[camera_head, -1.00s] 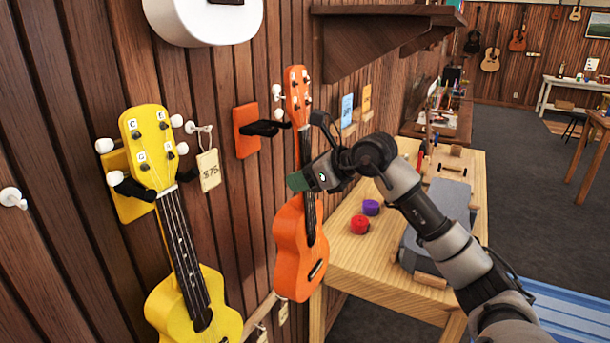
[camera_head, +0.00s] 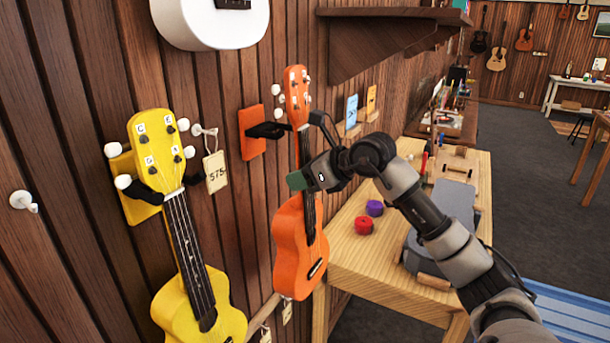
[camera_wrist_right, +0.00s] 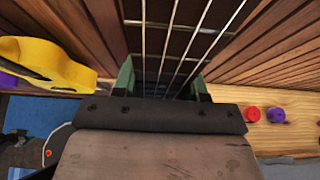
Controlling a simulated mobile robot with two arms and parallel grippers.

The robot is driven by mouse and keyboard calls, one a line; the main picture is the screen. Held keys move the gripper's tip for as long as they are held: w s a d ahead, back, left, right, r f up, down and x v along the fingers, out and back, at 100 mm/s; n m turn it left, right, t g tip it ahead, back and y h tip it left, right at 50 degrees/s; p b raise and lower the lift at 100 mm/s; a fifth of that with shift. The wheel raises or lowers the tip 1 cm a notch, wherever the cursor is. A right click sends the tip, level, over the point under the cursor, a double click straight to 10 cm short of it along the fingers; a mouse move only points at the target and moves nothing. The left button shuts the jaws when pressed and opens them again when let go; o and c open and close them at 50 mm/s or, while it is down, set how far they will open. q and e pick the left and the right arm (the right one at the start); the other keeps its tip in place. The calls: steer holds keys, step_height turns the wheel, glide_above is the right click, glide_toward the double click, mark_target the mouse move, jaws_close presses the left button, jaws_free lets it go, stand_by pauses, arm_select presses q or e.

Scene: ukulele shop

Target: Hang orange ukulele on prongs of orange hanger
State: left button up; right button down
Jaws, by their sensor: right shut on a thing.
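The orange ukulele (camera_head: 299,243) is upright in the head view, its headstock (camera_head: 297,88) at the top. My right gripper (camera_head: 302,180) is shut on its neck. In the right wrist view, the strings and dark fretboard (camera_wrist_right: 180,40) run between the green fingers of my right gripper (camera_wrist_right: 165,78). The orange hanger (camera_head: 251,132) is on the wooden wall, left of the ukulele neck. Its black prongs (camera_head: 268,130) point out to the right and reach close to the neck just below the headstock. I cannot tell if they touch. My left gripper is out of view.
A yellow ukulele (camera_head: 190,250) hangs on a yellow hanger (camera_head: 138,205) to the left, with a price tag (camera_head: 215,172) beside it. A white ukulele (camera_head: 213,22) is above. A wooden workbench (camera_head: 380,255) with red and purple round items stands at right.

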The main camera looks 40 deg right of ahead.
steer(key=w+p, duration=0.1)
steer(key=w+a+p, duration=0.1)
steer(key=w, duration=0.1)
steer(key=w+a, duration=0.1)
steer(key=shift+w+r+p, duration=0.1)
steer(key=shift+w+p, duration=0.25)
steer(key=shift+p, duration=0.05)
stand_by(0.4)
stand_by(0.4)
step_height(320, 180, down, 2)
steer(key=shift+f+b, duration=0.2)
steer(key=shift+b, duration=0.75)
steer(key=shift+w, duration=0.15)
steer(key=shift+w+a+r+p, duration=0.15)
steer(key=shift+w+p, duration=0.1)
steer(key=shift+w, duration=0.15)
steer(key=shift+w+a+f+p, duration=0.1)
steer(key=shift+w+a+p, duration=0.1)
steer(key=shift+w, duration=0.15)
